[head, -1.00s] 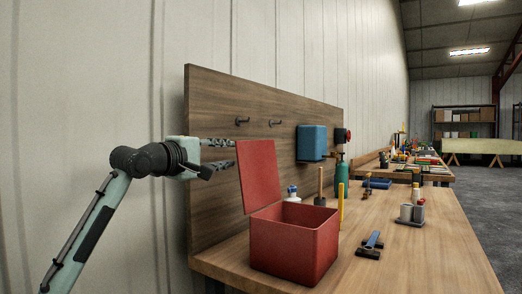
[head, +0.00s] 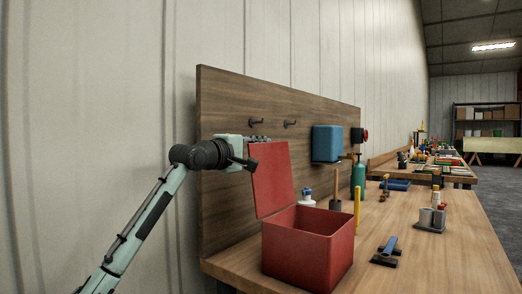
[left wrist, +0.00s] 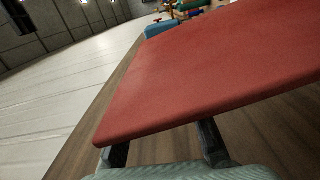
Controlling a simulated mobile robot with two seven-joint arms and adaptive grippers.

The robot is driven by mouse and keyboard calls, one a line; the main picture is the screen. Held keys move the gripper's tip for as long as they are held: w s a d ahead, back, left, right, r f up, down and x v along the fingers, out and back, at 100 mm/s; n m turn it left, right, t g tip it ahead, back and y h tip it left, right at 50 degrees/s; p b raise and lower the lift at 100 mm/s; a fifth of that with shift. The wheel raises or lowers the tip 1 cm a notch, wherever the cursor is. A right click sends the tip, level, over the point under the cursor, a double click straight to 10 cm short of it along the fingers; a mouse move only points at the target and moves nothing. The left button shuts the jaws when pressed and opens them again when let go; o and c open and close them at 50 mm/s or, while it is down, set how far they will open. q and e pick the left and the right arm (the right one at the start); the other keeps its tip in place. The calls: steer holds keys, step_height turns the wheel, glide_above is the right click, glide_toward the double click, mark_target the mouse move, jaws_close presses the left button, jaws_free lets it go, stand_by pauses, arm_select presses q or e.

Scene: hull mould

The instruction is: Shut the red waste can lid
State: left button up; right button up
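The red waste can (head: 308,248) stands on the near end of the workbench, its box open at the top. Its red lid (head: 271,180) stands raised, nearly upright and leaning back, at the can's left edge. My left gripper (head: 257,145) is at the lid's upper edge, on its back side, with part of the fingers hidden by the lid. In the left wrist view the lid (left wrist: 215,70) fills the middle, and two spread fingers (left wrist: 163,150) reach under its near edge. I cannot tell whether they touch it. My right gripper is not in view.
A wooden backboard (head: 225,110) with hooks stands close behind the left gripper. A blue box (head: 327,143) hangs on it. The bench's front right (head: 430,270) is clear.

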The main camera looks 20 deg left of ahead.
arm_select(q)
steer(key=shift+c, duration=0.6)
jaws_close()
steer(key=shift+s+d, duration=0.1)
steer(key=shift+d, duration=0.05)
